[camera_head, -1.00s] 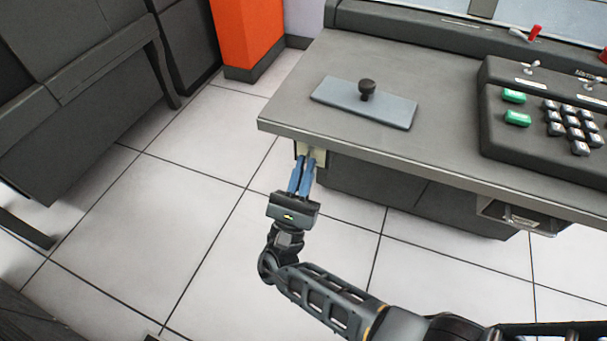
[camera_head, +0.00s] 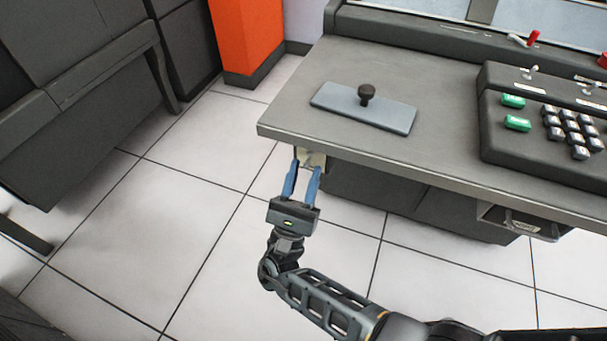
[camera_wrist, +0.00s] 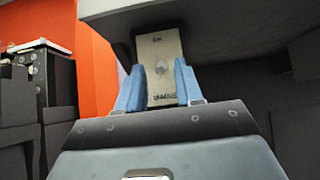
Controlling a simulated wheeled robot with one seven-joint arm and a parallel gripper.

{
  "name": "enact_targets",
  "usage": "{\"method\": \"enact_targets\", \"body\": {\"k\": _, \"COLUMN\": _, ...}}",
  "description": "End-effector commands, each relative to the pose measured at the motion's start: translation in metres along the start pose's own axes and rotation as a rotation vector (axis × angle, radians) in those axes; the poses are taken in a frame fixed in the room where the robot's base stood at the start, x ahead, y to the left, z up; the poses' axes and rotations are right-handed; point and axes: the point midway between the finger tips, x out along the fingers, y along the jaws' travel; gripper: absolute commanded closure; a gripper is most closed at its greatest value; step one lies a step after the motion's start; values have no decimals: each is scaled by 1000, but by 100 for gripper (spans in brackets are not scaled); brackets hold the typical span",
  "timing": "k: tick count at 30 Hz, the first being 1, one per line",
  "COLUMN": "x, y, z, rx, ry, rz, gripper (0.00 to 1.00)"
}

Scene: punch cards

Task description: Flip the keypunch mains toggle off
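The mains switch plate (camera_wrist: 158,48) is a pale panel under the desk's near left corner, with a label at its lower edge; it also shows in the head view (camera_head: 312,157). A small round light toggle (camera_wrist: 160,70) stands at its middle, seen nearly end-on, so I cannot tell its position. My gripper (camera_head: 305,168) has two blue fingers, spread apart and empty, just in front of the plate. In the wrist view the fingertips (camera_wrist: 159,72) lie on either side of the toggle, with visible gaps. I cannot tell how deep they reach.
The desk (camera_head: 440,160) overhangs the plate. On it are a grey plate with a black knob (camera_head: 366,95) and a keypad console (camera_head: 545,120). An orange column (camera_head: 245,40) stands behind. The tiled floor around my arm is clear.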

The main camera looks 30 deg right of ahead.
Motion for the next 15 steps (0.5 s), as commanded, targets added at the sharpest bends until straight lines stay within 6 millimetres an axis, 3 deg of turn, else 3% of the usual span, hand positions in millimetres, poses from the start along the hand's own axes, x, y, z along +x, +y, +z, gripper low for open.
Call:
{"method": "enact_targets", "body": {"k": 5, "x": -17, "y": 1, "z": -1, "rx": 1, "ry": 0, "rz": 4, "gripper": 64}}
{"method": "enact_targets", "body": {"k": 15, "x": -68, "y": 1, "z": -1, "rx": 1, "ry": 0, "rz": 3, "gripper": 64}}
